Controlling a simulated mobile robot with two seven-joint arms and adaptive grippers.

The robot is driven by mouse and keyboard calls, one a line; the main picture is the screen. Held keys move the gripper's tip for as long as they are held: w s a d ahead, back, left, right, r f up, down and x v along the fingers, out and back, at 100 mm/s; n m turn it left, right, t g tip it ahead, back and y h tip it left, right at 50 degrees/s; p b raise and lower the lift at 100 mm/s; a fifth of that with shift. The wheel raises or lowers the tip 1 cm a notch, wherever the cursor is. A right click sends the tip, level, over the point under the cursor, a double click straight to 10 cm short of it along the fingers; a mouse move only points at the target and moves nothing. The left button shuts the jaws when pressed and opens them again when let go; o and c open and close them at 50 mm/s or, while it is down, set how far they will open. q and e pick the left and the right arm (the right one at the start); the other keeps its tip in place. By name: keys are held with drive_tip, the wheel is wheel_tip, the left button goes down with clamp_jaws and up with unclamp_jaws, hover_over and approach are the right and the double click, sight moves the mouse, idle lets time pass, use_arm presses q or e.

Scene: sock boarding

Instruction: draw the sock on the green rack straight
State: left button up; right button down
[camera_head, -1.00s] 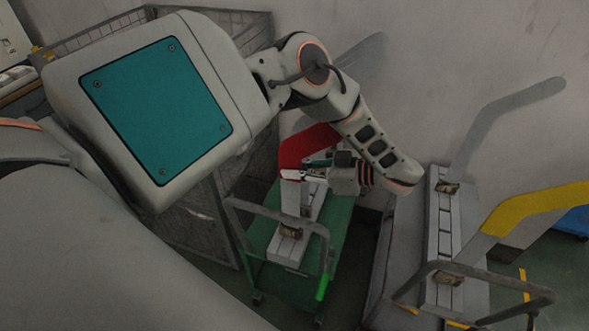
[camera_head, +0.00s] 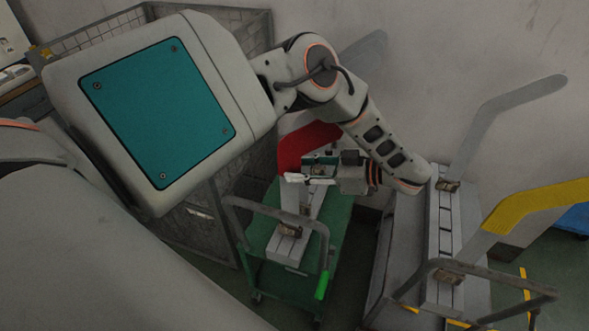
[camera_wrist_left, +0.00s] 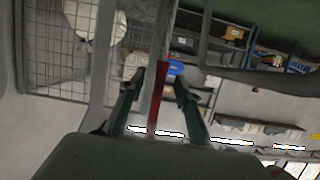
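The red sock (camera_head: 304,143) is on a bent board standing on the green rack (camera_head: 338,225); its upper part is partly hidden behind my arm. My left gripper (camera_head: 312,171) reaches in from the right at the sock's lower end, with its fingers pointing left. In the left wrist view the two fingers (camera_wrist_left: 157,82) are apart, and the red sock (camera_wrist_left: 155,105) shows edge-on as a narrow strip between them. There are gaps on both sides of the strip, so the gripper is open. My right gripper is not in view.
A grey rack (camera_head: 382,275) to the right carries a bare grey board (camera_head: 500,108) and a board with a yellow sock (camera_head: 530,205). A wire mesh cage (camera_head: 200,235) stands left of the green rack. The wall is close behind.

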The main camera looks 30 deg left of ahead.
use_arm(q)
drive_tip(key=w+d+b, duration=0.1)
drive_tip(key=d+b, duration=0.4)
drive_tip(key=d, duration=0.2)
drive_tip(key=shift+w, duration=0.35)
drive_tip(key=shift+s, duration=0.1)
